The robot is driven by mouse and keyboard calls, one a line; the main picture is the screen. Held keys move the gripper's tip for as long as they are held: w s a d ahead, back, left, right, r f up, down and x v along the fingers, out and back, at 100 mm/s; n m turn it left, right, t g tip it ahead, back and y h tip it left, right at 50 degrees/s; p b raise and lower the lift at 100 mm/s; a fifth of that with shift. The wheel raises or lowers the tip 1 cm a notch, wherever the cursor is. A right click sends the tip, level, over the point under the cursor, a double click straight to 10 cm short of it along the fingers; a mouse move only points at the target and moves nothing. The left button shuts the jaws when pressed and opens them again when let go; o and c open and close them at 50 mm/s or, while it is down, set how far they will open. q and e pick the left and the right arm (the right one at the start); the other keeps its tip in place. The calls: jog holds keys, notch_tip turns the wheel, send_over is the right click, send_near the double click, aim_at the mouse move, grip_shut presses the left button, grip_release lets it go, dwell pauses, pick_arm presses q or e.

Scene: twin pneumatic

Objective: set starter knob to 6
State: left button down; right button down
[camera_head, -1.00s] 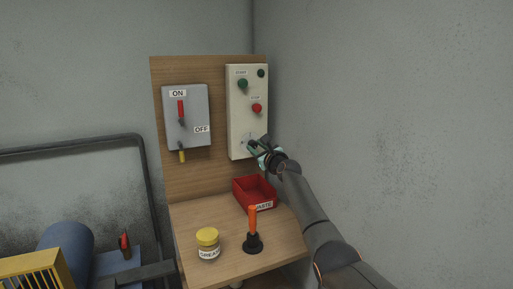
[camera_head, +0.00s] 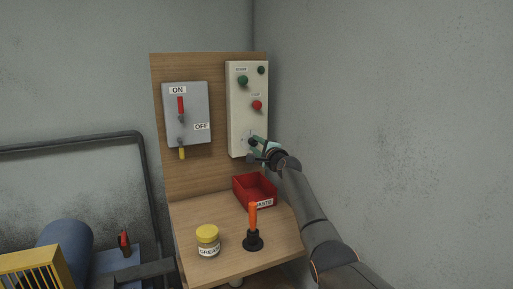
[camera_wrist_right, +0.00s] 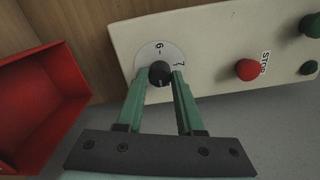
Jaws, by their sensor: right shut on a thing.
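The starter panel (camera_head: 236,118) is a pale box on the wooden board. Its black starter knob (camera_wrist_right: 159,72) sits on a round white dial (camera_wrist_right: 151,49) low on the panel. In the right wrist view the dial shows a 6 and a 7 beside the knob; the knob's pointer is too small to read. My right gripper (camera_head: 255,144) is at the knob, with one green finger on each side, shut on it, as the right wrist view shows (camera_wrist_right: 160,77). In the head view the fingers partly hide the knob. My left gripper is out of view.
A red waste bin (camera_head: 241,193) stands just below the panel on the wooden shelf (camera_head: 225,268). A grease jar (camera_head: 208,241) and an orange-handled tool (camera_head: 253,221) stand in front. A grey ON/OFF switch box (camera_head: 199,105) is left of the panel. A wall is close on the right.

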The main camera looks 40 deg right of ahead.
jog(key=shift+f+n, duration=0.1)
jog(key=shift+n, duration=0.9)
jog(key=n+b, duration=0.1)
jog(key=n, duration=0.1)
jog(key=shift+n, duration=0.3)
jog(key=n+b, duration=0.1)
jog(key=n, duration=0.2)
jog(key=shift+n, duration=0.4)
jog(key=n+b, duration=0.1)
jog(key=n, duration=0.4)
jog(key=shift+n, duration=2.3)
jog(key=c, duration=0.5)
grip_release()
jog(key=shift+c, duration=0.2)
jog(key=shift+s, duration=0.1)
